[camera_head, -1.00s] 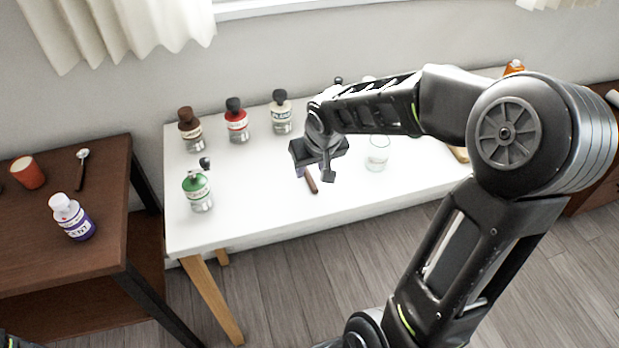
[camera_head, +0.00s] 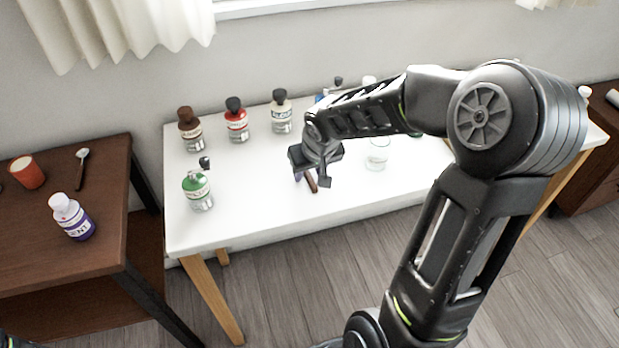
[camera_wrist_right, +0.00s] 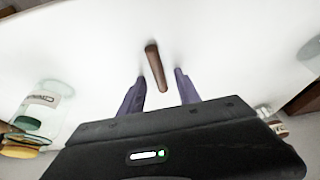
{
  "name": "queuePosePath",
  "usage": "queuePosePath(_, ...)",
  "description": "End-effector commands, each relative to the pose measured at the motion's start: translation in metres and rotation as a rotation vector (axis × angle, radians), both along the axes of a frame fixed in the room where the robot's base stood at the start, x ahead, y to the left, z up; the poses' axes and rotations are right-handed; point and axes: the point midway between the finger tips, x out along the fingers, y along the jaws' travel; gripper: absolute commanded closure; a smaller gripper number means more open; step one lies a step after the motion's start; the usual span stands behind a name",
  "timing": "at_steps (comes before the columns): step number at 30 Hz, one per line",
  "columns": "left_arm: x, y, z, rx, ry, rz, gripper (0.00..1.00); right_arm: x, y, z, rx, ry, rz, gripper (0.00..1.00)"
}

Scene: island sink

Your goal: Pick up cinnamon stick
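The cinnamon stick (camera_head: 312,184) is a short brown rod lying on the white table (camera_head: 255,205). It is partly hidden by my right gripper (camera_head: 311,181) in the head view. In the right wrist view the stick (camera_wrist_right: 156,67) lies between and just beyond the two fingertips of the right gripper (camera_wrist_right: 159,76). The fingers are apart, with a gap on each side of the stick, and hold nothing. My left gripper is not in view.
A glass (camera_head: 377,155) stands right of my right gripper. A green-labelled bottle (camera_head: 198,192) stands to the left. Brown-capped (camera_head: 190,130), red (camera_head: 236,121) and black-capped (camera_head: 281,112) bottles line the back. The table's front edge is close to the stick.

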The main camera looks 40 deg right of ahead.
Motion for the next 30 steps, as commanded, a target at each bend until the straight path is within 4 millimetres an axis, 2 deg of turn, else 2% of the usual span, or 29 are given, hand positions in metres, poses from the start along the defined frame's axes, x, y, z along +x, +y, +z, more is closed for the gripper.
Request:
queuePosePath(7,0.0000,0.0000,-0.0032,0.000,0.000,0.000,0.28,0.0001,0.0000,-0.0019,0.000,0.000,0.000,0.61)
queuePosePath(21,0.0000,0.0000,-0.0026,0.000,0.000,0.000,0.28,-0.0001,0.0000,-0.0014,0.000,0.000,0.000,1.00)
queuePosePath(30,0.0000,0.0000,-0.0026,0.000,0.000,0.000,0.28,-0.0001,0.0000,-0.0014,0.000,0.000,0.000,1.00)
